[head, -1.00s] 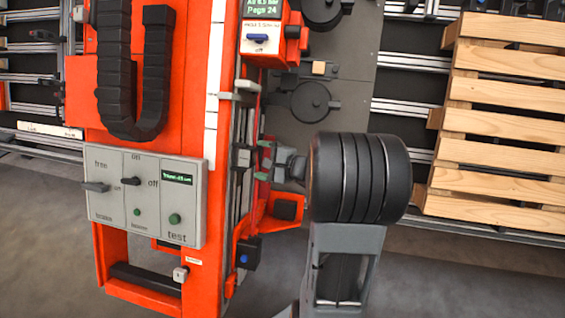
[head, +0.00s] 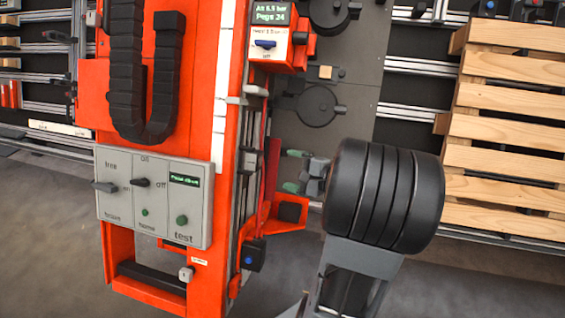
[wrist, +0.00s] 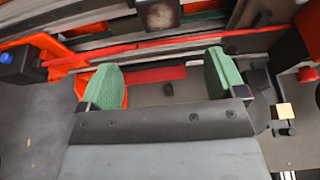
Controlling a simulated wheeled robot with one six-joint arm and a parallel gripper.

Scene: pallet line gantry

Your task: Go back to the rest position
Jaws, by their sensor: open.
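My gripper (head: 292,170) shows in the head view just right of the orange gantry column (head: 120,70), partly hidden behind my black wrist joint. In the wrist view my gripper (wrist: 165,78) has two green finger pads set wide apart with nothing between them. Beyond the pads lie a red bar (wrist: 150,74) and the grey rails of the gantry. The fingers look clear of the column, though the exact distance is hard to tell.
A grey control panel (head: 153,235) with switches is on the column front. A small box with a green display (head: 272,12) sits above. A wooden pallet (head: 510,130) stands at right. A black box with a blue button (head: 251,255) juts out low. Grey floor lies in front.

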